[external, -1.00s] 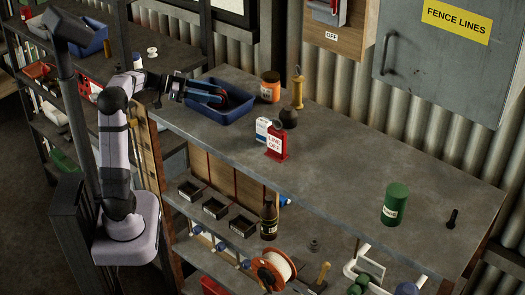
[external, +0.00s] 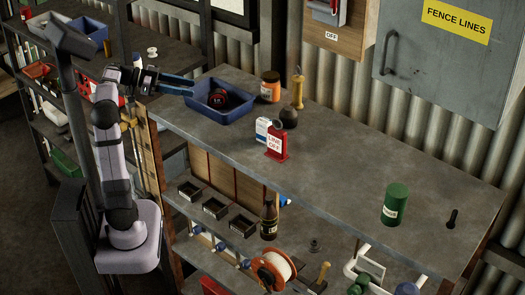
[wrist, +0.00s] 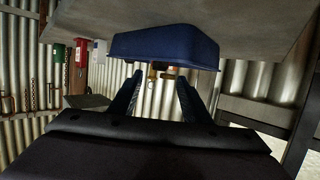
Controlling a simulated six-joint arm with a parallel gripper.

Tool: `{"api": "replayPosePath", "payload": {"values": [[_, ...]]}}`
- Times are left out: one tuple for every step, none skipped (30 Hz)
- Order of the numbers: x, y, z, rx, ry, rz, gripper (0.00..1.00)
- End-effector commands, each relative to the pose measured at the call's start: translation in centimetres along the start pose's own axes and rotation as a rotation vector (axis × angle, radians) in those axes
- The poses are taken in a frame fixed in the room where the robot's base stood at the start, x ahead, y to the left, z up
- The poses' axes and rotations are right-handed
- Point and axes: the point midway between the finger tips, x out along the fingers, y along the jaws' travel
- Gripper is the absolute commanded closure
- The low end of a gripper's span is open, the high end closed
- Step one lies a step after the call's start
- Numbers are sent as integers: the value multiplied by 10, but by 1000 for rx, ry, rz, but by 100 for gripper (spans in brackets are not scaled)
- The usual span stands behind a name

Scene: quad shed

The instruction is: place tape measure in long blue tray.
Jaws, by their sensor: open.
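The long blue tray (external: 240,112) sits on the bench top at its left end. The tape measure (external: 217,99), dark with red, lies inside the tray, toward its left part. My gripper (external: 191,86) is open and empty just left of the tray, apart from the tape measure. In the wrist view the two fingers of my gripper (wrist: 160,78) are spread, with the outside of the blue tray (wrist: 165,48) ahead of them. The tape measure is hidden in that view.
A green can (external: 396,204) stands far right. The bench middle is clear.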

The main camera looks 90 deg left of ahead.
Motion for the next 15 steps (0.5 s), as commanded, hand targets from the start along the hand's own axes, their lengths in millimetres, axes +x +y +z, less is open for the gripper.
{"api": "replayPosePath", "payload": {"values": [[-7, -1, 2, 1, -1, -4, 56], [-10, -1, 2, 0, 0, -3, 56], [-14, -1, 2, 0, 0, -3, 56], [-16, -1, 2, 1, -1, -2, 56], [-18, -1, 1, 1, 0, -1, 56], [-21, 0, 1, 0, -1, -1, 56], [-22, 0, 1, 0, -1, -1, 56], [-23, 0, 1, 0, -1, -1, 56], [-24, 0, 0, -1, -1, -1, 56], [-25, 0, 0, -1, -1, -1, 56], [-25, 0, 0, -1, -1, 0, 56], [-25, 0, 0, -1, -1, 0, 56], [-25, 0, 0, -1, -1, 0, 56], [-25, 0, 0, -1, -1, 0, 56], [-25, 0, 0, -1, -1, 0, 56]]}}
